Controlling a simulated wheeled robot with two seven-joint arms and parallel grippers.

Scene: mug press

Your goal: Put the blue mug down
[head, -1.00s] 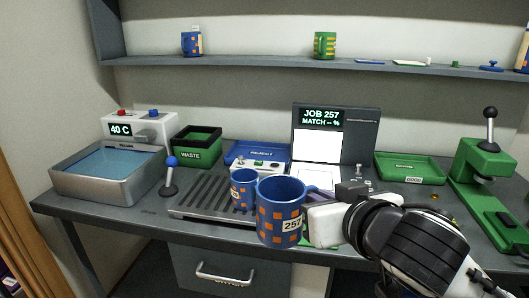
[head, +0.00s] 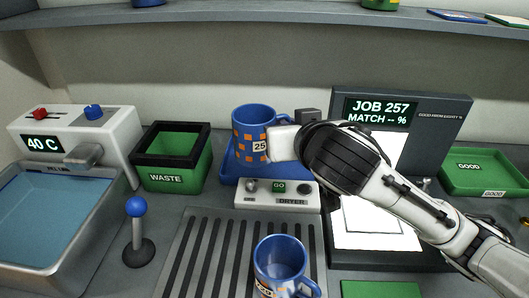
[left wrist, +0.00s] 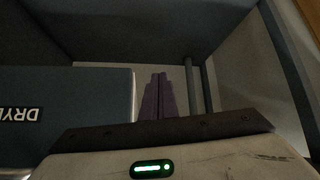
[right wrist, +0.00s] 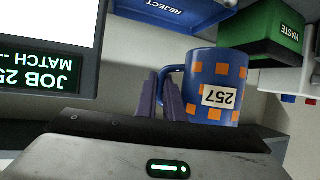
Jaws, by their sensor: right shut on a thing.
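In the right wrist view, the fingers (right wrist: 160,95) are at the handle, beside the mug (right wrist: 218,75), with the REJECT tray (right wrist: 165,14) beyond.
A second blue mug (head: 280,262) stands on the slatted rack (head: 205,250). The green WASTE bin (head: 180,178) stands left of the tray, the JOB 257 screen (head: 383,112) right of it. A shelf (head: 250,40) runs overhead.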

